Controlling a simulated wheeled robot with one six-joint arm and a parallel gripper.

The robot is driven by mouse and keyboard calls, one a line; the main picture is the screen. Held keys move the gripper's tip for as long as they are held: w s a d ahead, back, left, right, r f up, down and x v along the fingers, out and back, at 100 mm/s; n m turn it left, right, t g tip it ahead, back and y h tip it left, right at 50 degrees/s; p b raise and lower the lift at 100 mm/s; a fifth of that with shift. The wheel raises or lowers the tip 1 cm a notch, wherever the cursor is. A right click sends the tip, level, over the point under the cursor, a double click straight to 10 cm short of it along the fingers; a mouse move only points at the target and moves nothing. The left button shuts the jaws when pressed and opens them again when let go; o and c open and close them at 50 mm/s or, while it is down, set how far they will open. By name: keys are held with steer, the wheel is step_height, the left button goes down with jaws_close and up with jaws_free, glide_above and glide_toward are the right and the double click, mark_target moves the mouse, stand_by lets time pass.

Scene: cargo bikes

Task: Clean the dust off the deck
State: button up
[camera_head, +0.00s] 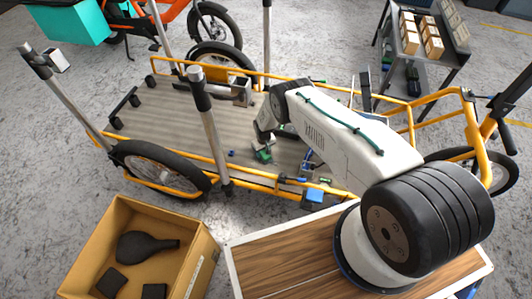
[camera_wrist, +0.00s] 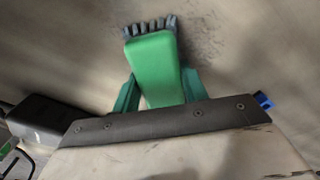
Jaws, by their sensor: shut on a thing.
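A green brush (camera_wrist: 152,62) with grey bristles is held between the two green fingers of my gripper (camera_wrist: 157,84). In the head view my gripper (camera_head: 265,143) is low over the right half of the grey-brown slatted deck (camera_head: 180,110) of the yellow-framed cargo bike. The brush also shows there as a small green shape (camera_head: 263,155). In the wrist view the bristles point away from the gripper over the deck (camera_wrist: 60,50). A dark speckled patch of dust (camera_wrist: 205,38) lies right beside the bristles. I cannot tell whether the bristles touch the deck.
Upright grey posts (camera_head: 208,125) rise at the deck's edges. Small blue bits (camera_head: 231,153) lie on the deck near the gripper. A cardboard box (camera_head: 196,262) with dark items stands front left, beside a wood-topped surface (camera_head: 285,262). A table with small boxes (camera_head: 410,38) stands back right.

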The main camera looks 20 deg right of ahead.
mark_target(258, 161)
steer(key=shift+s+a, duration=0.75)
steer(key=shift+s, duration=0.35)
steer(key=shift+s+a, duration=0.7)
steer(key=shift+s, duration=0.45)
steer(key=shift+s+a, duration=0.75)
steer(key=shift+s, duration=0.35)
steer(key=shift+w+a, duration=0.55)
steer(key=shift+a, duration=0.2)
steer(key=shift+w+d, duration=0.55)
steer(key=shift+w, duration=0.3)
steer(key=shift+w+d, duration=0.55)
steer(key=shift+w, duration=0.25)
steer(key=shift+c, duration=0.4)
steer(key=shift+w+d+f, duration=0.1)
steer(key=shift+w+d, duration=0.45)
steer(key=shift+w, duration=0.25)
steer(key=shift+w+d+f, duration=0.1)
steer(key=shift+w+d, duration=0.45)
steer(key=shift+w, duration=0.25)
steer(key=shift+r, duration=3.1)
steer(key=shift+w+r, duration=0.1)
steer(key=shift+r, duration=1.4)
